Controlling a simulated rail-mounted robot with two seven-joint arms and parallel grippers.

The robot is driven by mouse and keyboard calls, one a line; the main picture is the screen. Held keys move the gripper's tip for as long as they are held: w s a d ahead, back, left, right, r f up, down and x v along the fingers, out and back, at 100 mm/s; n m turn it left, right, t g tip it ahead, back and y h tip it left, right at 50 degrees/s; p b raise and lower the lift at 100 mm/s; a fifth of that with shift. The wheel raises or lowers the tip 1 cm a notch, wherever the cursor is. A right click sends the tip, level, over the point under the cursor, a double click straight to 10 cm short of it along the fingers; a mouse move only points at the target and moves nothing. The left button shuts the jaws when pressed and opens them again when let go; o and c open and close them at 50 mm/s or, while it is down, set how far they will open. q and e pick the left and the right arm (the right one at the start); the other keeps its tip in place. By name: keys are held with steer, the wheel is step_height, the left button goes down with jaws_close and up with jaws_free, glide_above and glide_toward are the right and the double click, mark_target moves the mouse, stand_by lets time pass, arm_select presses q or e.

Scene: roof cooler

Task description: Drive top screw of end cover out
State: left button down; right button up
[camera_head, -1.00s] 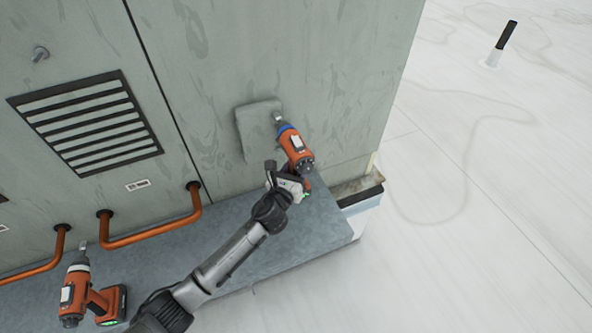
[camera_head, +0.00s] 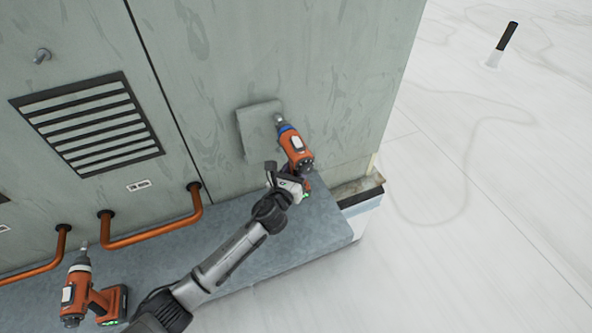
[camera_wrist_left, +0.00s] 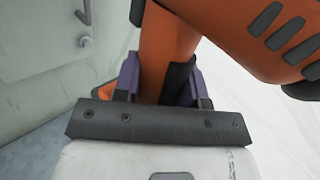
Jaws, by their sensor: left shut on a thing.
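The end cover (camera_head: 256,133) is a small grey plate on the pale green cooler wall. An orange power driver with a blue ring (camera_head: 295,147) has its nose at the upper right edge of the cover. The top screw is hidden or too small to make out, and I cannot tell whether the bit touches it. My left gripper (camera_head: 291,186) is shut on the driver's handle. In the left wrist view the gripper's fingers (camera_wrist_left: 160,85) clamp the orange handle (camera_wrist_left: 165,55) from both sides. My right gripper is not in view.
Copper pipes (camera_head: 160,236) and a louvred vent (camera_head: 90,122) are left of the cover. A black-topped white post (camera_head: 506,42) stands on the open white roof at right.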

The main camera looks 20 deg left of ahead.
arm_select(q)
steer(key=shift+a+r+p, duration=0.1)
steer(key=shift+r+p, duration=0.1)
steer(key=shift+p, duration=0.1)
stand_by(0.4)
steer(key=shift+s+p, duration=0.15)
steer(key=shift+p, duration=0.2)
stand_by(0.6)
steer(key=shift+s, duration=0.1)
steer(key=shift+s+d+r, duration=0.1)
steer(key=shift+s+d, duration=0.2)
steer(key=shift+d, duration=0.2)
steer(key=shift+s+d+p, duration=0.95)
steer(key=shift+s+d, duration=1.1)
steer(key=shift+d, duration=0.05)
